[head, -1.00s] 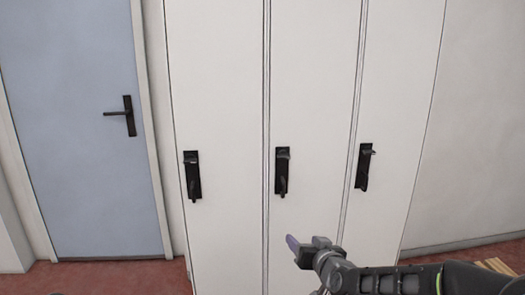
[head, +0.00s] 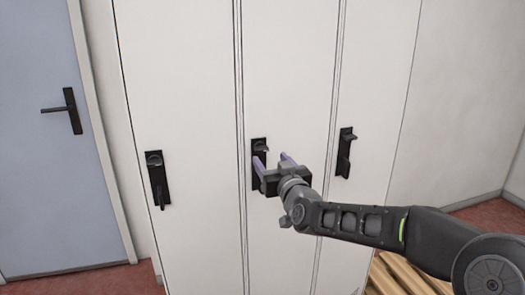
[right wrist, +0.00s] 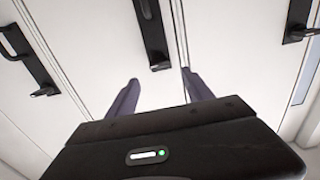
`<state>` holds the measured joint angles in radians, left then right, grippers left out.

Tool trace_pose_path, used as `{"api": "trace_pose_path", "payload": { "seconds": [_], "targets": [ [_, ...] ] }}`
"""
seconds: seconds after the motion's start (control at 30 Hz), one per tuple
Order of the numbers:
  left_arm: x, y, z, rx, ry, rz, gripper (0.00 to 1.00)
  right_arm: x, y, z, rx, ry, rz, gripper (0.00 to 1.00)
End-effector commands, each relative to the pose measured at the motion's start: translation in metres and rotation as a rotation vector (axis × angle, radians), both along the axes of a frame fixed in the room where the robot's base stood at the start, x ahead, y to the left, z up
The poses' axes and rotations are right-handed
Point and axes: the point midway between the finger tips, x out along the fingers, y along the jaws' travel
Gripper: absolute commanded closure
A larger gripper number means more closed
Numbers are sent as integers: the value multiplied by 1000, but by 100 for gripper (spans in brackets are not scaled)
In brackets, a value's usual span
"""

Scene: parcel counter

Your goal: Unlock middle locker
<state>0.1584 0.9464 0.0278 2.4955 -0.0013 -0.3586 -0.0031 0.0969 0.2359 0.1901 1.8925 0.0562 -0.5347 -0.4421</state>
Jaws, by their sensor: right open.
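The middle locker (head: 287,75) is a tall white door, shut, between two similar doors. Its black handle plate (head: 259,146) has a knob-like piece at the top; its lower part is partly hidden behind my gripper. My left gripper is not in view.
The left locker's black handle (head: 158,180) and the right locker's black handle (head: 344,152) flank the middle one. A blue door (head: 45,190) stands at the left. Wooden slats (head: 385,280) lie low at the right, under my right arm.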

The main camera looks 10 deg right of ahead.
Motion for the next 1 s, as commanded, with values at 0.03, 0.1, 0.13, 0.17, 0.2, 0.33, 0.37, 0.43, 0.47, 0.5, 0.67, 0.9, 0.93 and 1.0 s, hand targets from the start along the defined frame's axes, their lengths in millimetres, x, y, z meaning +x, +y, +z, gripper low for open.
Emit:
{"api": "trace_pose_path", "payload": {
  "seconds": [0.03,0.1,0.13,0.17,0.2,0.33,0.37,0.43,0.47,0.5,0.67,0.9,0.93,1.0],
  "targets": [
    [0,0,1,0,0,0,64,3,0,0,0,1,0,40],
    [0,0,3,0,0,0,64,9,1,0,1,2,1,40],
    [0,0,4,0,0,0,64,12,1,0,1,2,1,40],
    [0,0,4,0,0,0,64,16,1,0,1,3,1,40],
    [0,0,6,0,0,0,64,21,2,0,1,2,1,40],
    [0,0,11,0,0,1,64,42,3,1,2,2,1,40],
    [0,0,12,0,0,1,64,47,3,0,2,2,1,40],
    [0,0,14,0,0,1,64,57,4,0,2,3,1,40],
    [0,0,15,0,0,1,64,61,4,1,1,2,1,40],
    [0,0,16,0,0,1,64,66,5,0,2,2,1,40],
    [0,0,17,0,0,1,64,76,5,0,2,1,1,40],
    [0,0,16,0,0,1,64,76,5,0,1,1,1,40],
    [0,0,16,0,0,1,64,76,5,0,1,1,1,42],
    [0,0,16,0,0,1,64,76,5,0,1,1,1,48]
  ]
}}
